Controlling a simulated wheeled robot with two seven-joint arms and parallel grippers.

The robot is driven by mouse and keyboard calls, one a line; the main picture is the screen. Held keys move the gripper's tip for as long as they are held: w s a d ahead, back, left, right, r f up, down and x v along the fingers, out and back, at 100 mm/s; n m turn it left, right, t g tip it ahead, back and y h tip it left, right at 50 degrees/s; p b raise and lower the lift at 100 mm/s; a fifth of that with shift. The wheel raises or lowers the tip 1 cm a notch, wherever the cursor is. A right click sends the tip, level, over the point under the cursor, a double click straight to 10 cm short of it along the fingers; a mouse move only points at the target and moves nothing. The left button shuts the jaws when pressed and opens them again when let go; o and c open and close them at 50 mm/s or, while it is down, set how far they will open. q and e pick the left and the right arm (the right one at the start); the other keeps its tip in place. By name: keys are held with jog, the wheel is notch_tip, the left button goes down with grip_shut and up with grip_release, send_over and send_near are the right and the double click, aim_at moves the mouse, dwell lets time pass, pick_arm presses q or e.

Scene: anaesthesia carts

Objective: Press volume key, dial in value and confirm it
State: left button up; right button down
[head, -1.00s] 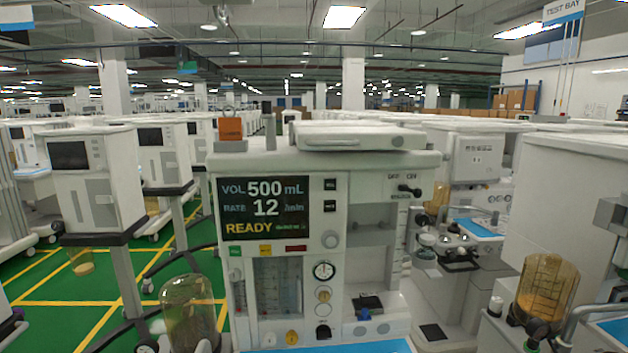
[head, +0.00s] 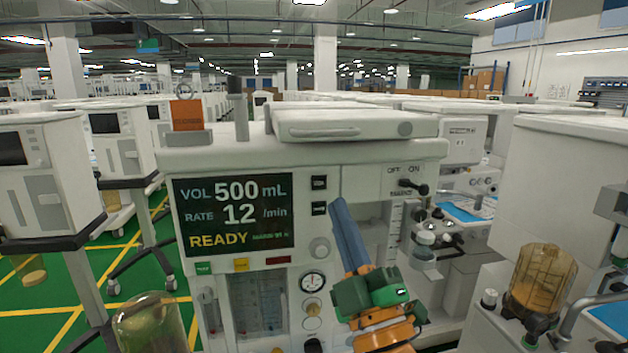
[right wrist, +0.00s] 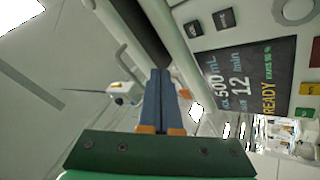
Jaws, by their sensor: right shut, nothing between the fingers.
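The anaesthesia machine's dark screen (head: 233,215) reads VOL 500 mL, RATE 12 /min and READY; it also shows, turned on its side, in the right wrist view (right wrist: 240,75). Two small black keys stand right of the screen: the upper, volume key (head: 319,183) and a lower key (head: 319,208). The volume key also shows in the right wrist view (right wrist: 193,29). A round pale dial (head: 319,248) sits below the keys. My right gripper (head: 340,204) is shut and empty, its blue-grey fingertips just right of the lower key; no contact is visible. My left gripper is out of view.
An OFF/ON switch (head: 412,186) is on the panel at the right. A gauge (head: 313,282) sits below the dial. An orange block (head: 187,115) stands on top. Other machines crowd both sides, one with an amber canister (head: 540,280).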

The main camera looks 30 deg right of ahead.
jog(key=b, duration=0.3)
send_near(319, 176)
notch_tip(319, 176, up, 4)
jog(key=w, duration=0.2)
jog(key=shift+w+d, duration=0.2)
jog(key=shift+w, duration=0.65)
jog(key=shift+w, duration=0.1)
dwell(1.2)
jog(key=shift+w+d, duration=0.1)
jog(key=shift+w, duration=0.2)
jog(key=shift+w+d, duration=0.1)
jog(key=shift+w, duration=0.35)
dwell(0.6)
jog(key=shift+s+a+p, duration=0.2)
jog(key=shift+s+p, duration=0.15)
jog(key=shift+s, duration=0.5)
